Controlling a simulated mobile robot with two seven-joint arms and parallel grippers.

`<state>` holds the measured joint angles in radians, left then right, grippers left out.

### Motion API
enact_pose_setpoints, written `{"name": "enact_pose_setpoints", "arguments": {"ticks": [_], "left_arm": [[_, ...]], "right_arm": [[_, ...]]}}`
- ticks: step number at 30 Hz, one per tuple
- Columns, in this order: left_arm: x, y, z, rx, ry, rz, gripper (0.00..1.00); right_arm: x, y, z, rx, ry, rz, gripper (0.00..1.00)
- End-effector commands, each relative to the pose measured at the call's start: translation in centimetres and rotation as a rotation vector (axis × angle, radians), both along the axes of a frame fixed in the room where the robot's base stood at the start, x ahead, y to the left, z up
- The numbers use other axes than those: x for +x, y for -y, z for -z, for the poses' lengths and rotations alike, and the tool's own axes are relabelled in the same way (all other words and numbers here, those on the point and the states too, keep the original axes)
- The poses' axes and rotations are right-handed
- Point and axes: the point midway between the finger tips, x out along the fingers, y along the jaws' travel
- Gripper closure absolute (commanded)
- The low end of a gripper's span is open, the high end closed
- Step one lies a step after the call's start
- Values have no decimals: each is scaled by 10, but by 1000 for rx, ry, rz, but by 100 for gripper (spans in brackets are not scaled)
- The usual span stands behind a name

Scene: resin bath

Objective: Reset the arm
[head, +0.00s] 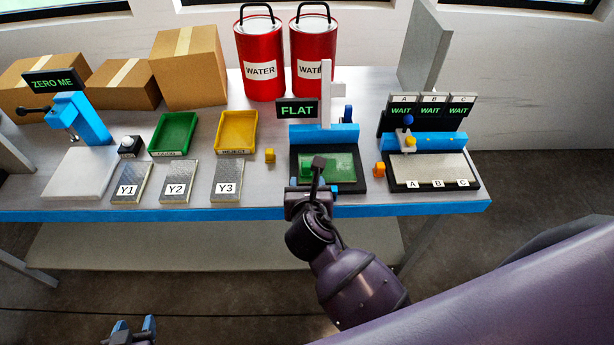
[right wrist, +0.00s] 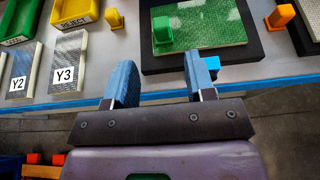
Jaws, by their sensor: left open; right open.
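My right gripper (head: 314,186) is at the table's front edge, just in front of the station with the FLAT sign (head: 297,108). In the right wrist view its two blue fingers (right wrist: 162,85) are apart with nothing between them. The station's green plate (right wrist: 205,22) lies beyond the fingers, with a green block (right wrist: 162,35) on it. My right arm hides part of the station's front in the head view. My left gripper (head: 134,325) shows at the bottom edge of the head view, open and empty, low in front of the table.
A yellow block (head: 270,155) and an orange block (head: 379,169) flank the station. Plates Y1 (head: 129,188), Y2 (head: 175,188) and Y3 (head: 227,188), green tray (head: 174,132) and yellow tray (head: 237,130) lie left. The WAIT station (head: 432,165) stands right. Floor before the table looks mostly clear.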

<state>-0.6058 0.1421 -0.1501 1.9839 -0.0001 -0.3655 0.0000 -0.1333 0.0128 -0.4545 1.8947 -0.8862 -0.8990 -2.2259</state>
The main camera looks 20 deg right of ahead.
Motion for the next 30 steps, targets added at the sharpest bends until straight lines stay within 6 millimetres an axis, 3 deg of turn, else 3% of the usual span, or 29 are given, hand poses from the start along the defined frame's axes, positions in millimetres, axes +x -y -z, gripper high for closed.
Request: {"name": "enact_pose_setpoints", "arguments": {"ticks": [21, 26, 30], "left_arm": [[0, 0, 0, 0, 0, 0, 52], [0, 0, 0, 0, 0, 0, 52], [1, 0, -1, 0, 1, 0, 52]], "right_arm": [[-4, -1, -2, 19, 5, 8, 50], [-3, -4, -3, 174, 57, 57, 50], [0, -13, -4, 457, 123, 110, 50]]}}
